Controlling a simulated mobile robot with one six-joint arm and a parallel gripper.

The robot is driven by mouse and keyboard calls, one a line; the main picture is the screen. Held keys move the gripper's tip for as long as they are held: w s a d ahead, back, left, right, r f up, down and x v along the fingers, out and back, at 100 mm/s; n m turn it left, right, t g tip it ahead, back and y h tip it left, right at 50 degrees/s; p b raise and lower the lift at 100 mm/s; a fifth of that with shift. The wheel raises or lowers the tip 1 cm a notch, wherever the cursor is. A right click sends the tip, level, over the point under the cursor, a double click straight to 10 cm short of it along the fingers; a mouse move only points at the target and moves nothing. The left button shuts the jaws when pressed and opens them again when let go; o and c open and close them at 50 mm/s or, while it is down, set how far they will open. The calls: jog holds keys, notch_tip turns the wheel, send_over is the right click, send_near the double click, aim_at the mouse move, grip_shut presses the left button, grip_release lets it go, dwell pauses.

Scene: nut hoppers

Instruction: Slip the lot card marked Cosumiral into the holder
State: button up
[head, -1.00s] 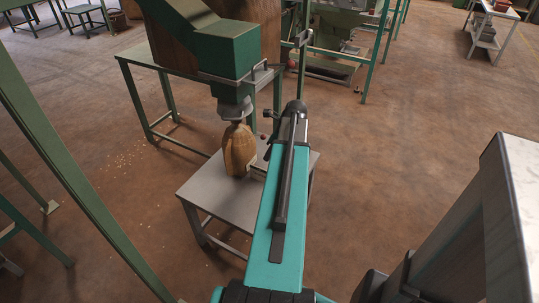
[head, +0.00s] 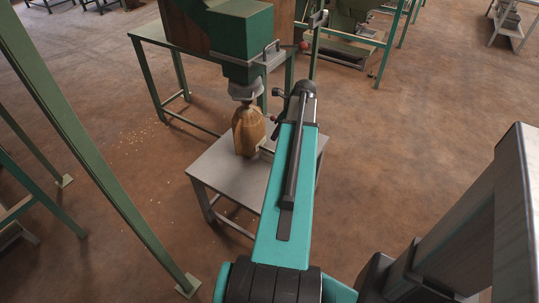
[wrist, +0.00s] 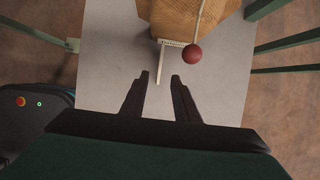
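In the wrist view my gripper (wrist: 159,77) is open, its two dark fingers apart over the grey table. A thin pale strip (wrist: 161,64) runs from the bag side down into the gap between the fingertips, seeming clear of both. A small pale label piece (wrist: 172,43) with tiny dark print joins its upper end. I cannot tell which part is the lot card and which the holder, nor read the name. In the head view a pale piece (head: 263,149) shows at the right side of the bag; my arm hides most of the gripper.
A full brown bag (head: 249,131) stands under the green hopper's spout (head: 243,90) on a small grey table (head: 220,180). A red ball knob (wrist: 192,54) on a thin rod hangs close ahead of my right finger. Green posts stand to the left; open floor lies at right.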

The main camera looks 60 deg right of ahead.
send_near(269, 150)
jog(key=x, duration=0.5)
jog(key=shift+w+d+r, duration=0.1)
jog(key=shift+w, duration=0.25)
jog(key=shift+x, duration=2.65)
jog(key=shift+s, duration=0.2)
jog(key=shift+f, duration=0.3)
grip_shut()
